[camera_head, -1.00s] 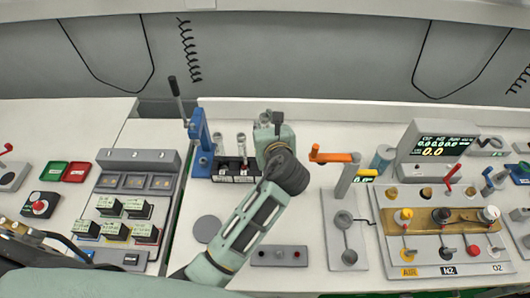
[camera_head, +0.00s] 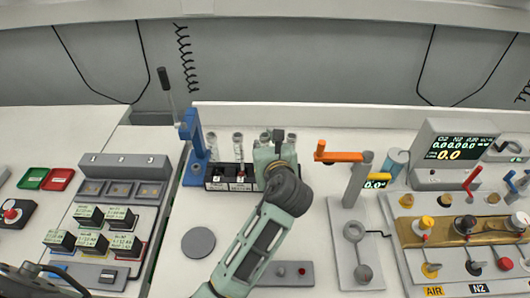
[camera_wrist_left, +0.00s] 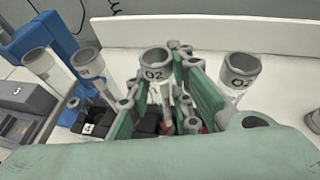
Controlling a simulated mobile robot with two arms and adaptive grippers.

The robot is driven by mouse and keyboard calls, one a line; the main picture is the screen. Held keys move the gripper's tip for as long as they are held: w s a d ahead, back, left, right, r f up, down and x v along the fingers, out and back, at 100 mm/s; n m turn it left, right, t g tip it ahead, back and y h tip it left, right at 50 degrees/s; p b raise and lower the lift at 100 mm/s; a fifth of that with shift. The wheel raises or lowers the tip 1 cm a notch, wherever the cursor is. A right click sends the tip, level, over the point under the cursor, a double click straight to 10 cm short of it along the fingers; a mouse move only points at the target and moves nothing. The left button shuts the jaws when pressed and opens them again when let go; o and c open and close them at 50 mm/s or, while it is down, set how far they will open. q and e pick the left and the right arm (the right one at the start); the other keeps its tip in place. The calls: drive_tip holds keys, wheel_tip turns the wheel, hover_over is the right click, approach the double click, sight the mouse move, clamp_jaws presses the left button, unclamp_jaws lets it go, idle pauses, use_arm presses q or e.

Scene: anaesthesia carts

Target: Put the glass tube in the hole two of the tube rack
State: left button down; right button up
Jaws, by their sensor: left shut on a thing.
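The black tube rack (camera_head: 230,184) with white number labels stands at the back of the white table. Clear glass tubes with grey rims stand at its left part (camera_head: 212,148) (camera_head: 238,146). My left gripper (camera_head: 275,158) is over the rack's right part and hides it. In the left wrist view its green fingers are shut on a glass tube (camera_wrist_left: 155,66) marked O2, roughly upright. Another O2 tube (camera_wrist_left: 240,70) stands just right of the fingers. The held tube's lower end is hidden, so I cannot tell whether it is in a hole.
A blue lever stand (camera_head: 194,150) is close left of the rack. An orange-handled grey stand (camera_head: 356,185) is to the right. A grey disc (camera_head: 198,242) lies in front. The gas panel (camera_head: 455,240) fills the right; the numbered module (camera_head: 122,168) is left.

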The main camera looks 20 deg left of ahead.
use_arm(q)
drive_tip(key=shift+r, duration=0.1)
drive_tip(key=c, duration=1.6)
unclamp_jaws()
drive_tip(key=shift+o, duration=0.2)
drive_tip(key=shift+s+r+p, duration=0.15)
drive_tip(key=shift+s+p, duration=0.05)
drive_tip(key=shift+p, duration=0.25)
drive_tip(key=p+v, duration=0.9)
drive_tip(key=v, duration=0.2)
drive_tip(key=shift+s+d, duration=0.25)
drive_tip(key=shift+s, duration=0.05)
